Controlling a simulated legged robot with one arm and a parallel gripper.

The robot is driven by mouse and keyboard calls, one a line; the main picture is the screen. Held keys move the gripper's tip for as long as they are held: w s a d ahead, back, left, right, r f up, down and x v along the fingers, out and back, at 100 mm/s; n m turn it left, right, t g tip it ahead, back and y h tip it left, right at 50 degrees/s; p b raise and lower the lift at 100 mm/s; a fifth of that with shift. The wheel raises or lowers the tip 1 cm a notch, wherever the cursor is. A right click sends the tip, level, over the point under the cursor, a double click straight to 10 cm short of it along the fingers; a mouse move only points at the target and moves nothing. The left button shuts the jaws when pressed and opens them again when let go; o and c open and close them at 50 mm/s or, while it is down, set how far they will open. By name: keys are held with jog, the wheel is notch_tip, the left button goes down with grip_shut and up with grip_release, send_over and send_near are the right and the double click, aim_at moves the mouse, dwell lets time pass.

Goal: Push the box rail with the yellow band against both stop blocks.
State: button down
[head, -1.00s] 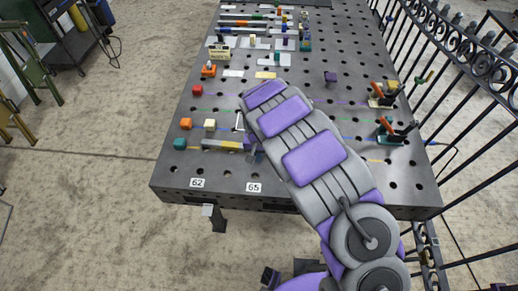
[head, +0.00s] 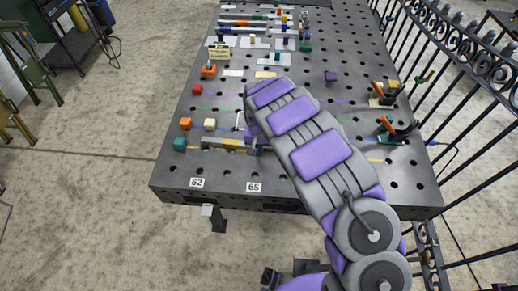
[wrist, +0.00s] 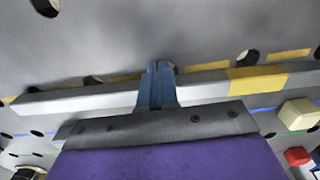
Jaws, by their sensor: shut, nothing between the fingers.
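The grey box rail (wrist: 90,99) with a yellow band (wrist: 258,79) runs across the wrist view, band on the right. It also shows in the head view (head: 222,143), lying near the table's front left and partly hidden by my arm. My gripper (wrist: 157,68) has its blue fingers shut and empty. They overlap the rail near its middle; whether they touch it I cannot tell. Small blocks lie left of or behind the rail: teal (head: 179,144), orange (head: 185,123) and cream (head: 210,124). Which things are the stop blocks I cannot tell.
The dark table (head: 330,190) is full of holes and has coloured dashed lines. A red block (head: 197,90) lies farther back. Two orange-handled clamps (head: 388,127) (head: 378,92) stand on the right. Rods and small parts crowd the far left. An iron fence (head: 470,110) runs along the right.

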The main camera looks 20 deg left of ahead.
jog(key=shift+w+a+f, duration=0.1)
jog(key=shift+w+a, duration=0.05)
jog(key=shift+w, duration=0.25)
jog(key=shift+w, duration=0.1)
jog(key=shift+w+a+b, duration=0.2)
jog(key=shift+w+b, duration=0.1)
jog(key=shift+w, duration=0.4)
jog(key=shift+w+a+b, duration=0.25)
jog(key=shift+w+b, duration=0.05)
jog(key=shift+w, duration=0.45)
jog(key=shift+w+a+b, duration=0.2)
jog(key=shift+w+b, duration=0.1)
jog(key=shift+w, duration=0.4)
jog(key=shift+s, duration=0.1)
jog(key=shift+s+d+p, duration=0.15)
jog(key=shift+s+p, duration=0.45)
jog(key=shift+s, duration=0.15)
jog(key=shift+s+d, duration=0.2)
jog(key=shift+s, duration=0.2)
